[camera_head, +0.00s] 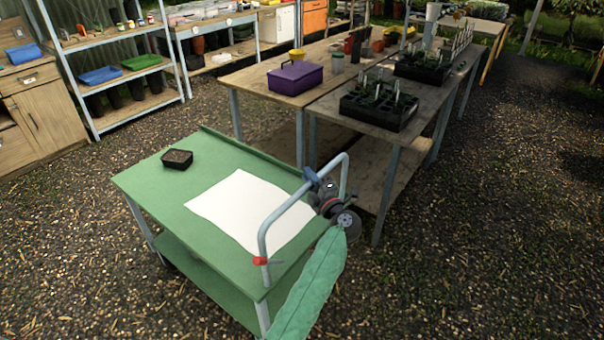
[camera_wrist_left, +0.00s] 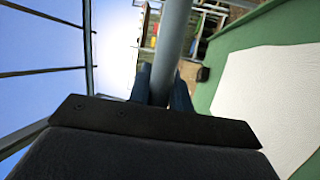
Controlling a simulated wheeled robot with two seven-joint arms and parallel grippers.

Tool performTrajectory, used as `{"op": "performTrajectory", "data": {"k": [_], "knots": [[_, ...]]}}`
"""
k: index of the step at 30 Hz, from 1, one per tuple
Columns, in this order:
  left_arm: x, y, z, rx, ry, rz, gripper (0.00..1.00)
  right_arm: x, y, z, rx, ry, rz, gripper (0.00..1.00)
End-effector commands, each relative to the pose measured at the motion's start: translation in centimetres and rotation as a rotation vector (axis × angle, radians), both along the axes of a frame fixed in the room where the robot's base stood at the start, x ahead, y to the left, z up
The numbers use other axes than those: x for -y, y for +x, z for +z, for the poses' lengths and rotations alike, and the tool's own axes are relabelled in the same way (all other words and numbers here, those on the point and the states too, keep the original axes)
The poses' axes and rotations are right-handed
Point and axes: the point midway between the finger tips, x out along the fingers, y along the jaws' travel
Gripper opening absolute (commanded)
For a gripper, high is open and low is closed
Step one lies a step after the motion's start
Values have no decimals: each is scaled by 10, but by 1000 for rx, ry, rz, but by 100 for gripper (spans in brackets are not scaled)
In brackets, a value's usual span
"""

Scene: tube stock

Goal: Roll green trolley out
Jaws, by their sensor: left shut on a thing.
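The green trolley (camera_head: 150,185) stands on the gravel in the head view, with a green top, a lower shelf and a grey tubular handle (camera_head: 285,208) at its right end. My left gripper (camera_head: 318,178) is shut on the handle's upper bar. In the left wrist view the handle tube (camera_wrist_left: 174,40) runs between the fingers of my left gripper (camera_wrist_left: 160,88). A white sheet (camera_head: 245,210) and a small dark pot of soil (camera_head: 177,158) lie on the trolley top. My right gripper is not in view.
Wooden benches (camera_head: 400,140) stand close behind the trolley, with a purple box (camera_head: 295,78) and black seedling trays (camera_head: 380,105). A metal shelf (camera_head: 120,72) and a wooden cabinet (camera_head: 45,105) stand at the left. Gravel is clear at the front left and right.

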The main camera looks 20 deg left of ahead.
Motion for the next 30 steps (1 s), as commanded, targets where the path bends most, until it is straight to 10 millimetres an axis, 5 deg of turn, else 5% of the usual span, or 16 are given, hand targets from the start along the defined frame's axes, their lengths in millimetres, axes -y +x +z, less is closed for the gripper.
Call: {"op": "performTrajectory", "data": {"k": [19, 20, 23, 30], "knots": [[17, -7, -2, -3, -2, 1, 0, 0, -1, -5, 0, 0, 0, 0], [17, -7, -2, -3, -2, 1, 22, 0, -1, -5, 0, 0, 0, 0], [16, -7, -2, -2, -1, 1, 41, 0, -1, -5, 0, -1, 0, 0], [17, -6, -1, 0, -1, 1, 41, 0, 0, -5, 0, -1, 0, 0]]}}
